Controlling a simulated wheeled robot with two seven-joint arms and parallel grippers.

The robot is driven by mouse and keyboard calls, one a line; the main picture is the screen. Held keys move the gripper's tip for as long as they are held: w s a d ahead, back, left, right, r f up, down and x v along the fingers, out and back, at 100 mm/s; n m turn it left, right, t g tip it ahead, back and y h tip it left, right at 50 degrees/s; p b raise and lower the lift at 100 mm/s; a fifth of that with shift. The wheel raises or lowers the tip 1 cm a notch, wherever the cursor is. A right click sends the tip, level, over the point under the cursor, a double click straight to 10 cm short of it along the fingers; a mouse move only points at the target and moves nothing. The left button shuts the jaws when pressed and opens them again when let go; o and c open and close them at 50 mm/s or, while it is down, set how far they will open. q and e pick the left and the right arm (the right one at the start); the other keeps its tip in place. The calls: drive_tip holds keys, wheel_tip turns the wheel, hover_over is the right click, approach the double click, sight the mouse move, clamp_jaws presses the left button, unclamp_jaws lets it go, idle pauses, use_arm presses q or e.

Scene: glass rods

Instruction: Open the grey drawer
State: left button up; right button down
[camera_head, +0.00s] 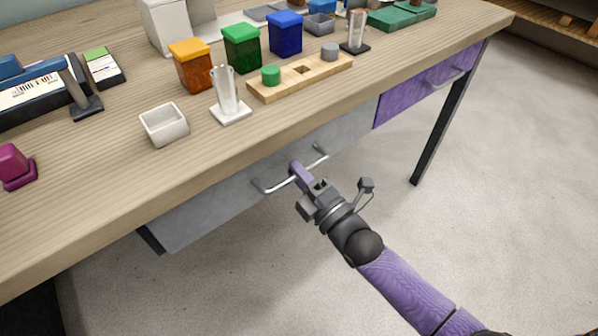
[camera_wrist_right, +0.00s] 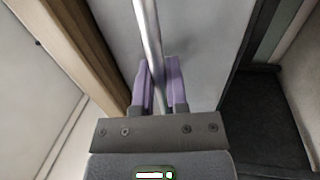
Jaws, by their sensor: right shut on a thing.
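The grey drawer (camera_head: 220,203) is under the wooden tabletop, left of a purple drawer. Its front stands roughly in line with the table's front edge in the head view; I cannot tell whether it is pulled out at all. It has a metal bar handle (camera_head: 272,187), which also shows in the right wrist view (camera_wrist_right: 147,30). My right gripper (camera_head: 297,170) is at the middle of this handle, its purple fingers (camera_wrist_right: 159,80) on either side of the bar and shut on it. The drawer's inside is hidden. My left gripper is not in view.
The purple drawer (camera_head: 425,85) with its own handle is to the right, beside a dark table leg (camera_head: 447,120). On the table (camera_head: 80,215) are a white bin (camera_head: 164,125), a clear rod holder (camera_head: 229,100), a wooden block (camera_head: 300,78) and coloured containers. The floor in front is clear.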

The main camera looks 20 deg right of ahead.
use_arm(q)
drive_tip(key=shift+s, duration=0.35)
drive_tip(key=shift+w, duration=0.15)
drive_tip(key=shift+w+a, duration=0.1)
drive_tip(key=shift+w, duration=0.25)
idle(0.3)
